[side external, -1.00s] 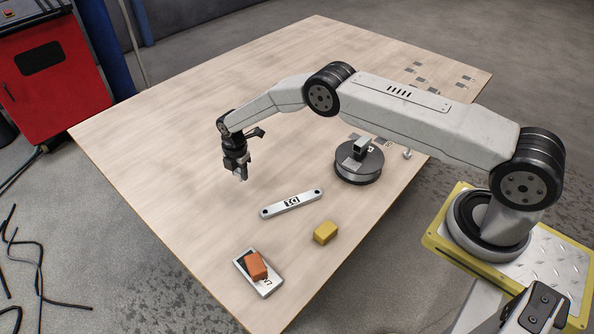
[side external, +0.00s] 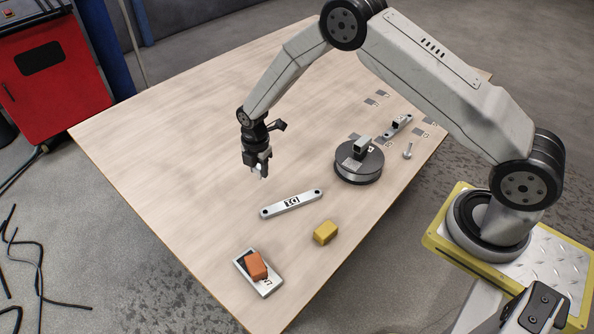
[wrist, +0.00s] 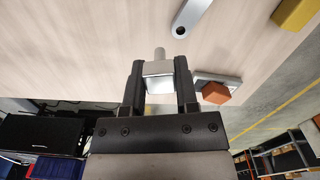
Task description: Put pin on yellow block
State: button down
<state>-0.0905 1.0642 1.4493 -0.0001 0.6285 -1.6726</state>
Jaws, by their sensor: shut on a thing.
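My gripper (side external: 259,174) is above the wooden table, beyond the flat silver link bar. In the side view the held pin is small and mostly hidden by the fingers. The yellow block (side external: 325,232) lies on the table, to the right of and nearer the camera than my gripper. It also shows at the top right of the wrist view (wrist: 294,13). Nothing rests on it.
The link bar (side external: 291,204) lies between my gripper and the yellow block. An orange block (side external: 256,266) sits on a grey plate (side external: 268,289) at the front. A round grey pedestal (side external: 358,167), a small upright bolt-like part (side external: 407,150) and a bracket (side external: 398,125) stand farther right.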

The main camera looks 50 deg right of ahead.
jog(key=shift+s+d+r, duration=0.1)
jog(key=shift+s+r, duration=0.25)
jog(key=shift+s, duration=0.4)
jog(key=shift+s+d+r, duration=0.1)
jog(key=shift+s+r, duration=0.25)
jog(key=shift+s, duration=0.45)
jog(key=shift+s+r, duration=0.35)
jog(key=shift+s, duration=0.4)
jog(key=shift+s, duration=0.1)
jog(key=m, duration=0.2)
send_over(326, 229)
jog(key=f, duration=0.1)
jog(key=shift+f, duration=0.1)
jog(key=shift+f, duration=0.1)
jog(key=shift+f, duration=2.15)
jog(key=shift+f, duration=0.1)
jog(key=shift+f, duration=1.7)
